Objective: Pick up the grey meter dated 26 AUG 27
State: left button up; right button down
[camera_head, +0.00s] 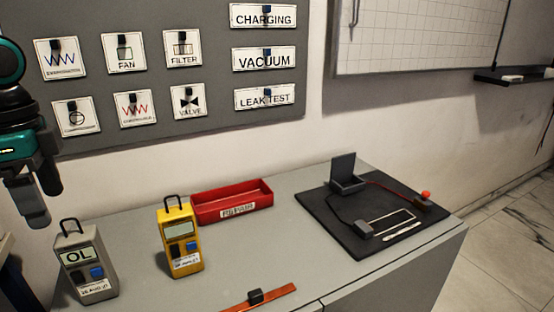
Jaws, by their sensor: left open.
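A grey meter (84,264) with a top handle stands upright on the grey cabinet top at the lower left. Its display reads OL, and its small date label is too blurred to read surely. A yellow meter (180,240) with a handle stands to its right, also with a blurred date label. My left gripper (43,198) comes in at the left edge, open and empty, fingers pointing down. In the picture it is above and left of the grey meter, apart from it. My right gripper is not in view.
A red REPAIR tray (232,203) stands behind the yellow meter. A black mat (345,240) with a small rig and wires lies at the right. An orange strip (262,300) with a dark block lies in front. A labelled grey panel (205,40) hangs behind.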

aim_at(86, 259)
jog(key=k+l, duration=0.65)
jog(key=k, duration=0.1)
